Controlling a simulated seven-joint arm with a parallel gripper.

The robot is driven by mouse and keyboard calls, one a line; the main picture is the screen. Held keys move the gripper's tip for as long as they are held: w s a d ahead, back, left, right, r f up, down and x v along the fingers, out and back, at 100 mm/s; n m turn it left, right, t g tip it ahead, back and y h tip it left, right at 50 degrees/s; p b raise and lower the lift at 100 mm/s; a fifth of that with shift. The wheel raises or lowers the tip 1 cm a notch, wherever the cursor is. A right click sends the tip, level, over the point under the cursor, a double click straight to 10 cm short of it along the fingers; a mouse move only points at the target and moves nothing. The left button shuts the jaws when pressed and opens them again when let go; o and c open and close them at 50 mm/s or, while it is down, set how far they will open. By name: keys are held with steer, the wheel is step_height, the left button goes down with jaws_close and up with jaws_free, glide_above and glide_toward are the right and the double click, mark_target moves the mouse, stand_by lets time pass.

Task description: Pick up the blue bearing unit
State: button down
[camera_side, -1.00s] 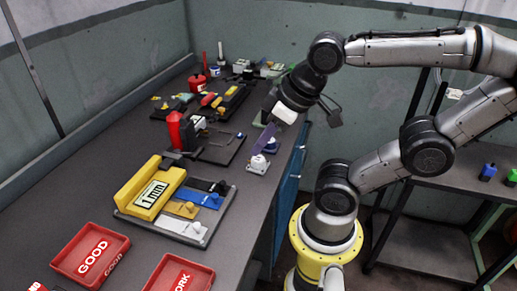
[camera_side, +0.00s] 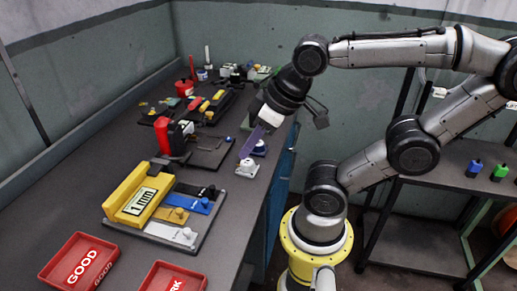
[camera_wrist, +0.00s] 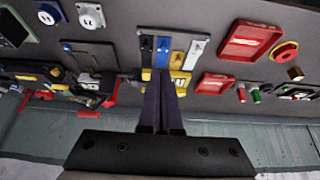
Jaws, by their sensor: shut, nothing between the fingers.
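The blue bearing unit (camera_side: 259,148) sits near the right edge of the workbench in the side view, partly behind my gripper's fingers. In the wrist view it appears to be the darker unit (camera_wrist: 50,13) at the upper left. A white bearing unit (camera_side: 247,169) stands close in front of it, and shows in the wrist view (camera_wrist: 91,15) just right of it. My gripper (camera_side: 246,153) is shut and empty, its purple fingers slanting down over the units. In the wrist view the closed fingertips (camera_wrist: 161,76) are well apart from both units.
A yellow 1 mm gauge (camera_side: 140,195) with blue, yellow and white pieces lies on a dark plate. A red tray marked GOOD (camera_side: 80,262) is at front left. A red-and-black device (camera_side: 172,138) stands left of the units. A shelf (camera_side: 440,200) stands right.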

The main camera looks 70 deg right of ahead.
steer(key=shift+c, duration=0.5)
jaws_free()
